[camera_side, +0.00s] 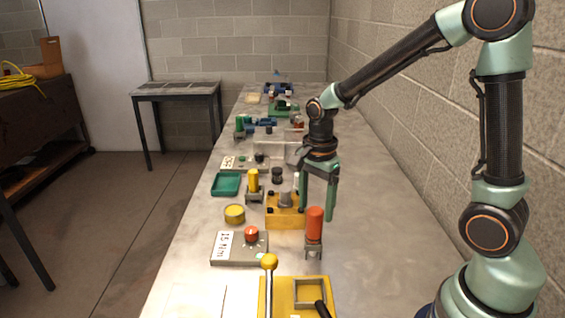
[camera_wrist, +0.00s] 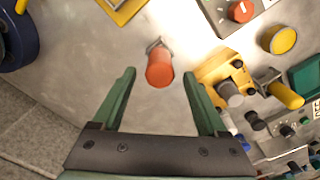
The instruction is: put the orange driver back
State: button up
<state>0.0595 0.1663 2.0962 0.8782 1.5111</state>
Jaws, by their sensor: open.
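The orange driver (camera_side: 314,222) stands upright on the bench in the side view, with a small grey metal piece (camera_side: 313,250) at its foot. In the wrist view the orange driver (camera_wrist: 160,68) shows near the line between my fingertips, with the grey piece (camera_wrist: 155,44) beyond it. My gripper (camera_side: 317,213) is open, pointing down, and looks to be behind the driver in the side view. In the wrist view my gripper (camera_wrist: 158,73) has its two green fingers spread, with nothing held. Whether the fingers are level with the handle I cannot tell.
A yellow block (camera_side: 287,218) with a grey part on top stands left of the driver. A grey box with a red knob (camera_side: 240,248), a yellow tin (camera_side: 234,214), a yellow driver (camera_side: 253,181) and a teal tray (camera_side: 226,184) are nearby. The bench right of the driver is clear.

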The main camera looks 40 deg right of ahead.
notch_tip(320, 180, up, 5)
jog(key=shift+r, duration=0.1)
jog(key=shift+s+r+n, duration=0.2)
jog(key=shift+r+n, duration=0.2)
jog(key=shift+r, duration=0.15)
jog(key=s+a+r+n+t, duration=0.2)
jog(key=s+r+n+t, duration=0.3)
jog(key=n, duration=1.2)
jog(key=shift+s+r+t, duration=0.3)
jog(key=shift+s+r, duration=0.25)
jog(key=shift+s, duration=0.2)
